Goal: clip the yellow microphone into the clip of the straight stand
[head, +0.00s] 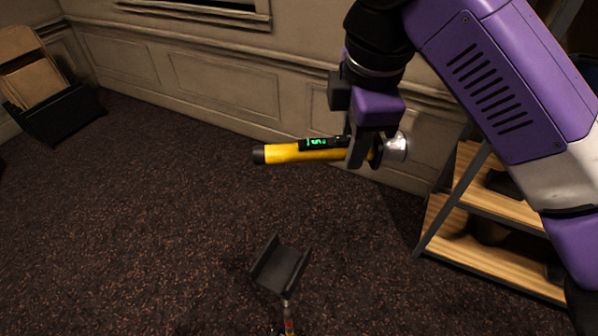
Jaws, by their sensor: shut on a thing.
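The yellow microphone (283,154) has a black end cap at its left, a small green-lit display on top and a silver head at its right. My gripper (359,152) points down and is shut on the microphone near its head, holding it roughly level in the air. The microphone's head sticks out to the right of the fingers. A dark, open-topped clip (280,266) sits on top of a stand (287,305) at the bottom of the view, below and left of my gripper. The clip is empty and apart from the microphone. The stand's lower part is cut off by the frame.
A shelf rack with wooden boards (480,262) and a dark metal frame stands at the right. A black box with brown boards (58,112) is at the far left by the panelled wall (210,75). Carpet (150,220) to the left is clear.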

